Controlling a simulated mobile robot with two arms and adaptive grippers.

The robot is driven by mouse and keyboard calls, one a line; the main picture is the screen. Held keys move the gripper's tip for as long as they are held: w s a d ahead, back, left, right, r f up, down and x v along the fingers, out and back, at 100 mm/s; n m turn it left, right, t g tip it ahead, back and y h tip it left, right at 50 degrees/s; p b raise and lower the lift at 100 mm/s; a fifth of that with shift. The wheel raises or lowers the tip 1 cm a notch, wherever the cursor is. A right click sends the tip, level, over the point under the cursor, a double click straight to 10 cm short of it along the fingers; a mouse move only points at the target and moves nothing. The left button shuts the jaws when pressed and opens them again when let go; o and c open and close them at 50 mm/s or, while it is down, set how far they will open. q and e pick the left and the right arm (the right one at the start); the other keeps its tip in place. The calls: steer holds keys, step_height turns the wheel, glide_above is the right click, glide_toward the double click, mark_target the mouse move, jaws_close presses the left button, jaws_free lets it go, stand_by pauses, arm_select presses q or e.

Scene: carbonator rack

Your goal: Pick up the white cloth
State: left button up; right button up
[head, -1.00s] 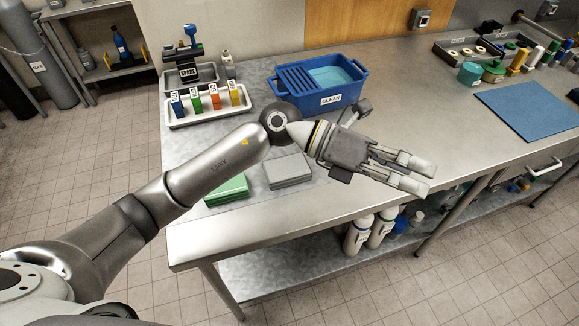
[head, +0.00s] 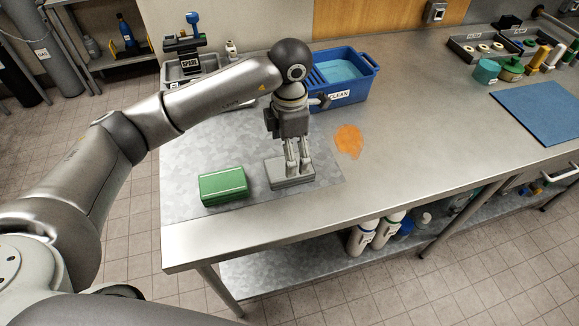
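My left gripper (head: 299,174) points straight down over the white cloth. Its two fingers have a visible gap between them, and their tips are at the cloth's top, hiding part of it. I cannot tell whether the tips touch it. The cloth lies flat and is not visibly pinched. My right gripper is not in view.
A blue tub (head: 344,91) labelled CLEAN stands behind the gripper. An orange spill (head: 348,141) lies to the right. A blue mat (head: 541,111) is at the far right, with bare bench between. The front edge is close to the cloths.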

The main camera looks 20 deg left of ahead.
arm_select(q)
steer(key=shift+f, duration=0.7)
step_height(320, 180, down, 4)
steer(key=shift+w+a+f+p, duration=0.1)
steer(key=shift+w+a+p, duration=0.05)
steer(key=shift+p, duration=1.1)
steer(key=shift+f, duration=0.55)
steer(key=c, duration=1.2)
steer(key=shift+w+r, duration=0.1)
steer(key=shift+r, duration=0.1)
